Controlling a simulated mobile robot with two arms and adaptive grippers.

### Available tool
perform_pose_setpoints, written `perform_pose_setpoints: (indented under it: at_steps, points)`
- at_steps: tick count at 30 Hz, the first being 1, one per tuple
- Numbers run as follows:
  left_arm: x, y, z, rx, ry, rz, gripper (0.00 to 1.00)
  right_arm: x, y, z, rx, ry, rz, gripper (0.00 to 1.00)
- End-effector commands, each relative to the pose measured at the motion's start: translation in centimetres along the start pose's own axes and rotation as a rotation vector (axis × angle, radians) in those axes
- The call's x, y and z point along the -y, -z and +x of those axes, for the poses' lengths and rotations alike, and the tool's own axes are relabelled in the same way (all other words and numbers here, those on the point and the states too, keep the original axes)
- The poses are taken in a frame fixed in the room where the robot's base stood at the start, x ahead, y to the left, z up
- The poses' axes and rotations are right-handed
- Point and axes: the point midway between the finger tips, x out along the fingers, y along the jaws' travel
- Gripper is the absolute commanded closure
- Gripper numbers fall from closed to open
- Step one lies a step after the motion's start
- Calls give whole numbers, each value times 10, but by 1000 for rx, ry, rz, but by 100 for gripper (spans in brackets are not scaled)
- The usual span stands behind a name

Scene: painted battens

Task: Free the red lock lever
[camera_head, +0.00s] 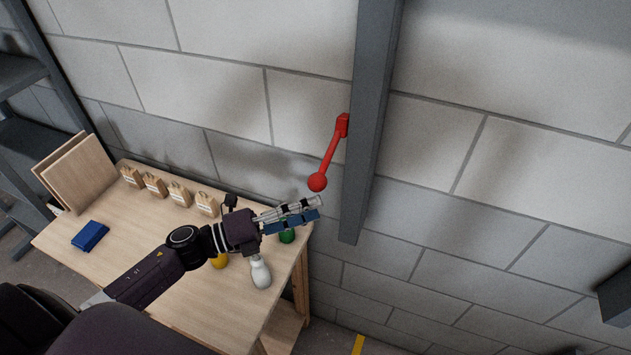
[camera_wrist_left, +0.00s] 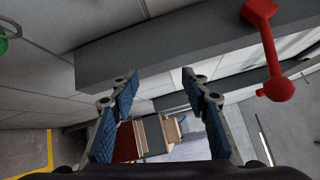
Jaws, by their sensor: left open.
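The red lock lever (camera_head: 331,160) is mounted on the side of a grey post (camera_head: 368,115) against the block wall. It slants down and left from its bracket to a round knob (camera_head: 317,182). My left gripper (camera_head: 304,209) is open and empty, a little below the knob and apart from it in the picture. In the left wrist view the lever (camera_wrist_left: 268,48) is at the upper right, outside the two open blue-padded fingers (camera_wrist_left: 160,88). My right gripper is not in view.
A wooden table (camera_head: 140,215) is below my left arm. A grey rack (camera_head: 22,75) stands left. The wall right of the post is mostly clear.

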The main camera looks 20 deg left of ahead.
Motion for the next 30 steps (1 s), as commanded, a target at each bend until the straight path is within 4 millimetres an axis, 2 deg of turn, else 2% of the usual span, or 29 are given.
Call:
perform_pose_setpoints:
  at_steps: [1,8,15,21,24,27,30]
  points:
    - [12,-11,2,-45,34,80,58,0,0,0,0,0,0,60]
    - [58,-33,-11,-267,200,416,58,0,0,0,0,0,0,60]
    - [102,-54,-48,-458,374,723,58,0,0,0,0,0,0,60]
    - [123,-64,-77,-550,474,868,58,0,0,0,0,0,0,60]
    - [128,-65,-84,-570,498,900,58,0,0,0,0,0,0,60]
    - [130,-62,-83,-580,508,911,58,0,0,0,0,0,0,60]
    - [132,-53,-74,-582,512,911,58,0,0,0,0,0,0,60]
